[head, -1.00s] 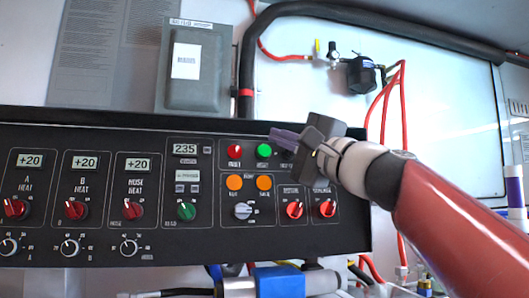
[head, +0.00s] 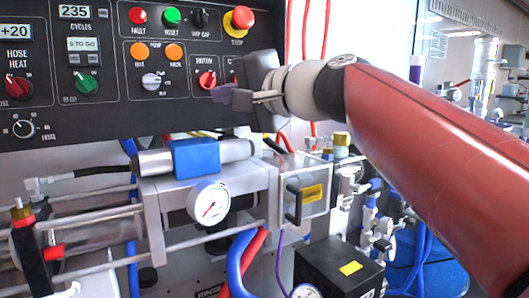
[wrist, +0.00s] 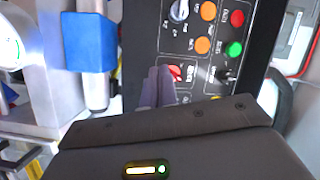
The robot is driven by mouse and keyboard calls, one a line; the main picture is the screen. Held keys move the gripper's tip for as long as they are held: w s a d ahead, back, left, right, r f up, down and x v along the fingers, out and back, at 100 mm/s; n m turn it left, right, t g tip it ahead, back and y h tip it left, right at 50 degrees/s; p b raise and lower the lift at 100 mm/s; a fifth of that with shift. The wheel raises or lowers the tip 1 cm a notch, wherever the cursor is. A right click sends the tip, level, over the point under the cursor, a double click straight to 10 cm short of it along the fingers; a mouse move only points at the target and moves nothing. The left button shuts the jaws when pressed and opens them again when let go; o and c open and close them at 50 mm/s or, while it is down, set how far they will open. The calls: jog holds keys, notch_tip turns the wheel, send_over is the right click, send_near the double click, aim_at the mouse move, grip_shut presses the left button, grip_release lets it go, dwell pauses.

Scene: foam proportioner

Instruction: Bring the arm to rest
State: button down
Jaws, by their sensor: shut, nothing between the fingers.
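My gripper (head: 222,94) is at the end of my red and white arm, in front of the lower right of the black control panel (head: 100,115). Its purple fingers (wrist: 157,87) are together and empty. In the wrist view they overlap the panel close to a red knob (wrist: 175,73). In the head view the red knob (head: 207,79) shows just above the fingertips. I cannot tell whether the fingers touch the panel. My gripper body hides part of the panel's right end.
Below the panel are a blue block (head: 195,156) on a metal cylinder, a pressure gauge (head: 208,202) and a clear box (head: 303,195). A red emergency stop (head: 240,18) is at the panel's upper right. Red and blue hoses run below and behind my arm.

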jog(key=s+d+f+n+g+h, duration=0.1)
jog(key=s+d+f+h, duration=0.3)
jog(key=f, duration=0.9)
jog(key=s+d+f+n+g+h, duration=0.1)
jog(key=s+d+f+g+h, duration=0.1)
jog(key=s+d+f+h, duration=0.3)
jog(key=s+d+f+n+g+h, duration=0.2)
jog(key=s+d+f, duration=0.8)
jog(key=f, duration=1.2)
jog(key=d+h, duration=0.2)
jog(key=d, duration=0.1)
jog(key=shift+d+f+h, duration=0.15)
jog(key=shift+f+h, duration=0.25)
